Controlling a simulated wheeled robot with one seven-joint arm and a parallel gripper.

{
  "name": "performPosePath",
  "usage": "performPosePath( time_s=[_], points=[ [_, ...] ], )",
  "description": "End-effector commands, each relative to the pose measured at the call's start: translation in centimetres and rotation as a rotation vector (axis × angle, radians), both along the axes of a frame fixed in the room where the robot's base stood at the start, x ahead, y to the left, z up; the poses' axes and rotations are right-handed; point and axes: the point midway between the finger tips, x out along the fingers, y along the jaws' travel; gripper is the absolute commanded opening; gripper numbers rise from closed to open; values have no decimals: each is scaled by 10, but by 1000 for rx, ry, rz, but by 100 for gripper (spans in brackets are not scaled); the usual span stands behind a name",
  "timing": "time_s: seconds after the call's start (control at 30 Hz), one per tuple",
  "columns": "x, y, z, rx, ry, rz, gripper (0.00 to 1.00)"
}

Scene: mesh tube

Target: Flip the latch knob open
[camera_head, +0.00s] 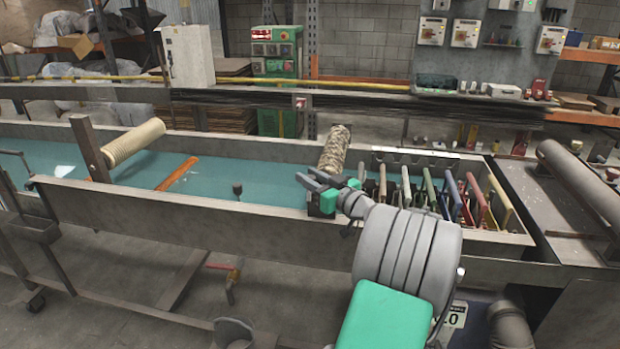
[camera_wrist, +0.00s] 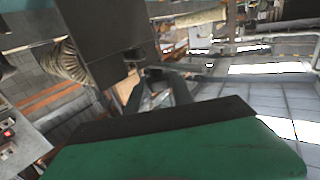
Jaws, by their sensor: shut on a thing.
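My gripper (camera_head: 306,180) is at the front wall of the long trough, reaching left from the arm, with its dark fingers close together. In the wrist view, the fingers (camera_wrist: 153,75) meet around a small dark piece, the latch knob (camera_wrist: 154,71), just under the edge of a dark block (camera_wrist: 110,40). The knob is mostly hidden by the fingers, and its turn cannot be told. In the head view the grasped part is too small to make out.
The trough (camera_head: 150,212) has a blue-green floor. A dark upright peg (camera_head: 237,188) stands left of my gripper. A mottled tube (camera_head: 334,148) is behind it. Coloured plates (camera_head: 450,195) stand in a row to the right. A cream roll (camera_head: 133,143) is at left.

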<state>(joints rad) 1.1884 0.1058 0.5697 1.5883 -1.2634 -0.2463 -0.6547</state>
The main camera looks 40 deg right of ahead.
Motion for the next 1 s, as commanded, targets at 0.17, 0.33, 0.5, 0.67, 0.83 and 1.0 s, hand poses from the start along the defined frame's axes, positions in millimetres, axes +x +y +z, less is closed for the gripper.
performPosePath(
  time_s=[0.17,0.33,0.5,0.67,0.83,1.0],
  points=[
    [1,1,0,0,0,-38,0],
    [1,1,0,-1,-1,-120,0],
    [0,0,0,0,-1,-136,0],
    [0,0,0,0,-1,-136,30],
    [0,0,0,0,-1,-136,44],
    [0,0,0,0,0,-136,50]
  ],
)
